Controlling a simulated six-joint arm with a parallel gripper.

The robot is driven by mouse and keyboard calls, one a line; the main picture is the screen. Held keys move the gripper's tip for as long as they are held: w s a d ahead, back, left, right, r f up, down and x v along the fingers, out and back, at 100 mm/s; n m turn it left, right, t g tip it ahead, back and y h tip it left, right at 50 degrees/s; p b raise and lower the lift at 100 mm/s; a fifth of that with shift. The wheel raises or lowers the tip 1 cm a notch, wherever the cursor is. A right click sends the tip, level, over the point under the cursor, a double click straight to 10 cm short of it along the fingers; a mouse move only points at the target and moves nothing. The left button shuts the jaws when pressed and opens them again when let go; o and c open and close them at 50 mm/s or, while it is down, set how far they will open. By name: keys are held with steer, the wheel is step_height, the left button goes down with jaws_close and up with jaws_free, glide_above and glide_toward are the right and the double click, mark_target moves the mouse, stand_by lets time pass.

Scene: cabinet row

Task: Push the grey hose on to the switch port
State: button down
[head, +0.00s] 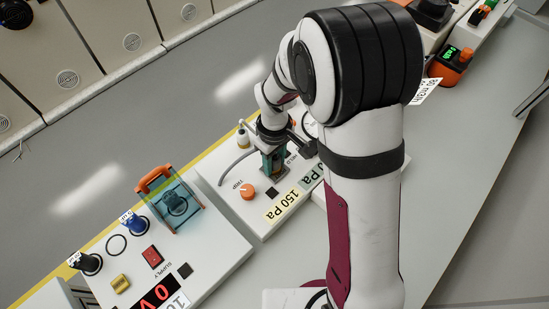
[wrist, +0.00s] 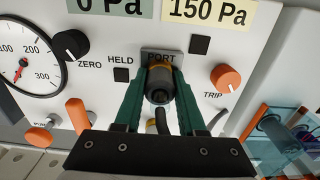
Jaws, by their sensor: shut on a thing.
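My gripper (wrist: 160,78) has green fingers shut on the dark end of the grey hose (wrist: 159,88), just below the PORT label. In the head view my gripper (head: 273,160) points down at the panel, partly hidden by my arm. The grey hose (head: 232,160) curves from the panel towards the gripper. The switch port (wrist: 161,63) is at the top of the held end and mostly hidden. I cannot tell whether the hose end touches it or is seated on it.
An orange TRIP knob (wrist: 226,78) sits right of the port, and a black ZERO knob (wrist: 71,45) and a dial gauge (wrist: 25,68) sit left. A blue guarded switch (head: 174,200) stands on the neighbouring panel.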

steer(key=shift+c, duration=2.1)
jaws_free()
step_height(320, 180, up, 16)
steer(key=shift+f, duration=0.15)
steer(key=shift+s, duration=0.1)
steer(key=s+d+m+y, duration=0.1)
steer(key=s+d+m, duration=0.2)
steer(key=s+m, duration=0.4)
steer(key=s+d+m, duration=0.3)
steer(key=s+m, duration=0.4)
steer(key=s, duration=0.7)
steer(key=shift+d+f+m+y, duration=0.25)
steer(key=shift+m+y, duration=0.05)
steer(key=shift+y, duration=0.1)
